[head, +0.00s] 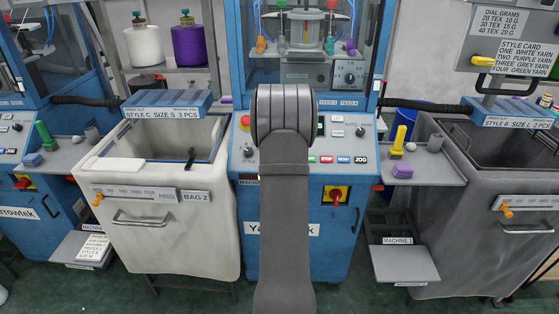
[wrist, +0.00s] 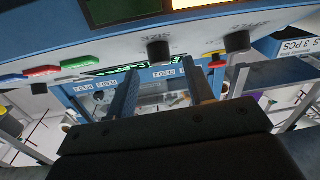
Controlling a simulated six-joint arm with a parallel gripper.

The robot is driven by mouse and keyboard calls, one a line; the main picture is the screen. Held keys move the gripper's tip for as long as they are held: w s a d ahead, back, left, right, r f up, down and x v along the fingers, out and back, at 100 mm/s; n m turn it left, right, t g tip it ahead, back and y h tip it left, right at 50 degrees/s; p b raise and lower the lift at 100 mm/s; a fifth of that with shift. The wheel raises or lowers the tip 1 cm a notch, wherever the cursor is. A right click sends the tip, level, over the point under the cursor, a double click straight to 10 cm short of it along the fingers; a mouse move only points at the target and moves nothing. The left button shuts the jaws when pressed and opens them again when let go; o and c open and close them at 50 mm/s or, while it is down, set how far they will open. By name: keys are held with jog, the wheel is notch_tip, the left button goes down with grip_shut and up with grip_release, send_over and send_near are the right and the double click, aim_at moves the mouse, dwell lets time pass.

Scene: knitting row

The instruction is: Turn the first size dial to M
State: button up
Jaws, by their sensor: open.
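A black knob (wrist: 159,50) stands on the white control panel of the middle machine, under an upside-down label that seems to read SIZE. Its setting is too small to read. My gripper (wrist: 160,68) is open, one finger on each side of the line to this knob. The knob shows just past the fingertips; I cannot tell whether they touch it. A second black knob (wrist: 237,42), seemingly labelled STYLE, is to the right in the wrist view and also shows in the head view (head: 249,149). In the head view my arm hides the gripper and the size knob.
Red and green buttons (wrist: 42,71) line the panel beside the knobs. A white bag bin (head: 200,225) stands left of the machine and a grey bin (head: 480,240) right. A red-and-yellow switch (head: 336,195) sits below the panel. A shelf with yellow and purple items (head: 430,170) is at right.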

jog(key=shift+w+a, duration=0.1)
jog(key=shift+w, duration=1.4)
jog(key=c, duration=1)
jog(key=shift+a+m+h, duration=0.1)
jog(key=shift+m+h, duration=0.2)
jog(key=shift+m, duration=0.1)
jog(key=m+h, duration=0.4)
jog(key=shift+a+m+g, duration=0.3)
jog(key=shift+m, duration=0.1)
jog(key=m+g+h, duration=0.1)
jog(key=m+h, duration=0.1)
jog(key=m, duration=0.1)
jog(key=m+g+h, duration=0.1)
jog(key=m+h, duration=0.1)
jog(key=m, duration=0.1)
jog(key=shift+w+a+r+g+h, duration=0.15)
jog(key=shift+a+r+g+h, duration=0.05)
jog(key=shift+g+h, duration=0.2)
jog(key=shift+m, duration=0.3)
